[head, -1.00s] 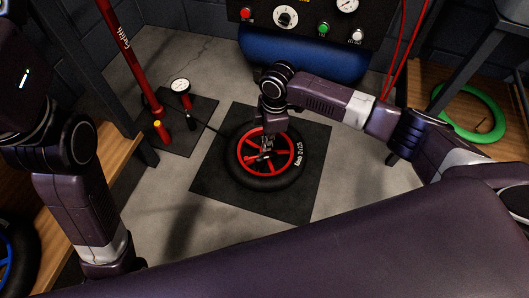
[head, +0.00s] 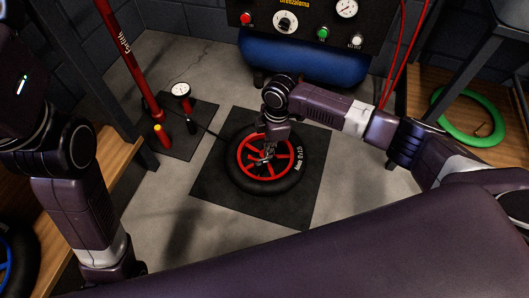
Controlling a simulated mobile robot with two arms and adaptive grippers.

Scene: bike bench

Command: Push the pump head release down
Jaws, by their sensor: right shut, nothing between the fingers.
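A wheel with red spokes and a black tyre (head: 283,184) lies flat on a dark square mat (head: 315,205). A red floor pump (head: 124,55) with a round gauge (head: 181,90) stands on a smaller mat at the left. Its dark hose (head: 207,131) runs toward the wheel's left rim. The pump head and its release are too small and dark to make out. My right gripper (head: 267,158) points down over the wheel's hub and spokes, shut and empty; I cannot tell whether it touches anything. My left arm comes down at the left, and its gripper is out of view.
A blue compressor (head: 300,58) with a control panel stands behind the mat, with red hoses at its right. A green tyre (head: 468,116) lies on a wooden shelf at the right. A wooden bench stands at the left. Grey floor around the mats is clear.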

